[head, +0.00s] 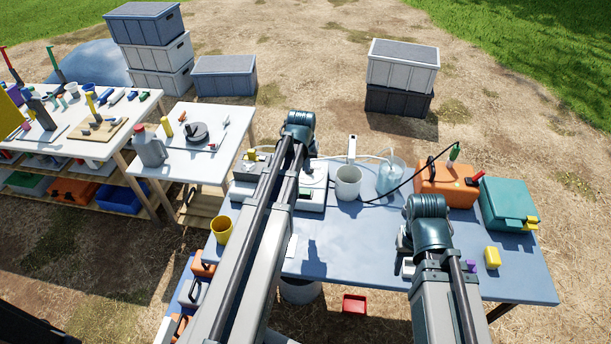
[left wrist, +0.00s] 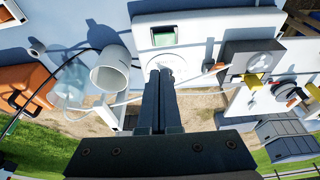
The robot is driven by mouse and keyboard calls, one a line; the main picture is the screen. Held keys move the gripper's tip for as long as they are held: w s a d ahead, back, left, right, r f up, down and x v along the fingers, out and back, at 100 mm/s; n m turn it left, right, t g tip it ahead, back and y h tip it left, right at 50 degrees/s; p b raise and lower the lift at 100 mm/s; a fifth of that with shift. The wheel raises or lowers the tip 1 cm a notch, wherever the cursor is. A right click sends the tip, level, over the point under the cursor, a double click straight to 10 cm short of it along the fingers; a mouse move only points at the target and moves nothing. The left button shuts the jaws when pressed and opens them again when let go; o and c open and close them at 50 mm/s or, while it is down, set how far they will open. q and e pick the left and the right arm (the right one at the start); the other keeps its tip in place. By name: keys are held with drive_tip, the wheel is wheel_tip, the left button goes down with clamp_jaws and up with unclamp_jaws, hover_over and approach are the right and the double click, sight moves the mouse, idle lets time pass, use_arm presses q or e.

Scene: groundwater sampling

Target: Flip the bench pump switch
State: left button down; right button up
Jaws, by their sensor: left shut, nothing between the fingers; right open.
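A grey box with a round plate and a yellow part (left wrist: 253,58) is at the right in the left wrist view; a tube runs from its side, and it looks like the bench pump. Its switch is not clear to me. A white unit with a green panel (left wrist: 163,36) stands beside it and also shows in the head view (head: 312,197). My left gripper (left wrist: 160,75) is shut and empty, its tips in front of the white unit's round disc, left of the grey box. My right gripper (head: 408,243) is over the bench's right half, mostly hidden by its wrist.
A white cup (head: 347,183), a clear jug (head: 391,174), an orange case (head: 446,186) and a teal case (head: 505,204) stand along the bench's back. A yellow cup (head: 222,230) is at the left edge. The blue bench top (head: 345,255) is clear between my arms.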

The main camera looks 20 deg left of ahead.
sight(308, 191)
use_arm(q)
drive_tip(key=shift+f, duration=0.15)
drive_tip(key=b+x, duration=1.3)
drive_tip(key=shift+s+d+f, duration=0.1)
drive_tip(key=shift+s, duration=0.3)
drive_tip(key=shift+f+b, duration=0.35)
